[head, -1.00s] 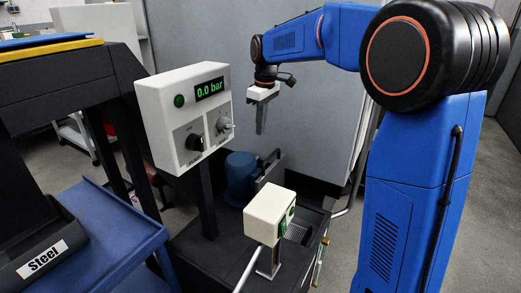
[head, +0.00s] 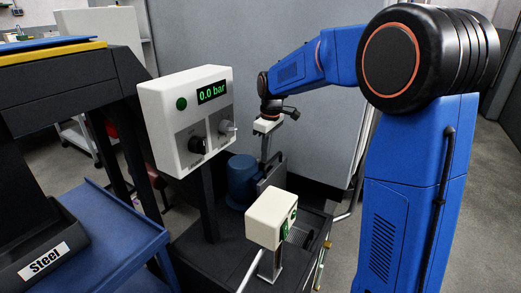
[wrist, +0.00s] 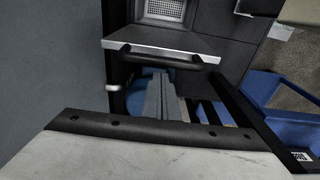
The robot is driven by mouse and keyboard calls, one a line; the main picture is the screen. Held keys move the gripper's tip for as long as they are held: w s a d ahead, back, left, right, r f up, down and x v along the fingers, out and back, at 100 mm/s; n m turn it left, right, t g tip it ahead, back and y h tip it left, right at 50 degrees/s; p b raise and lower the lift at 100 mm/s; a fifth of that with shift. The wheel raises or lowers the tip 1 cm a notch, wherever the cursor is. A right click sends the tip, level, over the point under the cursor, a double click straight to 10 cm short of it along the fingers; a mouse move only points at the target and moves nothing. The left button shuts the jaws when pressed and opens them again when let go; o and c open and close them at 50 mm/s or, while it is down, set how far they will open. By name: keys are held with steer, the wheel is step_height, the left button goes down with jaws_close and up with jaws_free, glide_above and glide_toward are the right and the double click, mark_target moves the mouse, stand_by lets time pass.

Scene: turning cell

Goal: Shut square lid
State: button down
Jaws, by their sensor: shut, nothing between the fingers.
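The square lid (head: 274,174) looks like a dark grey plate standing upright, raised open, beside a blue cylinder on the black bench in the head view. In the wrist view I see a pale top edge with a black bar handle (wrist: 163,57), which I take to be the lid's. My gripper (head: 265,155) points down just above and beside the lid, on its far side from the perforated grille. Its grey fingers (wrist: 162,95) are together and empty in the wrist view. Whether they touch the lid cannot be told, and the lid's lower part is partly hidden.
A white control box (head: 188,118) reading 0.0 bar stands left of my gripper. A smaller white box (head: 270,219) stands in front, near the perforated grille (wrist: 165,8). The blue cylinder (head: 241,180) is close to the lid. A grey wall panel (head: 230,50) is behind.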

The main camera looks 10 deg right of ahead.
steer(key=shift+s+d+r, duration=0.15)
steer(key=shift+s+d, duration=0.2)
steer(key=shift+s, duration=0.05)
steer(key=shift+s+d, duration=0.1)
steer(key=shift+d, duration=0.05)
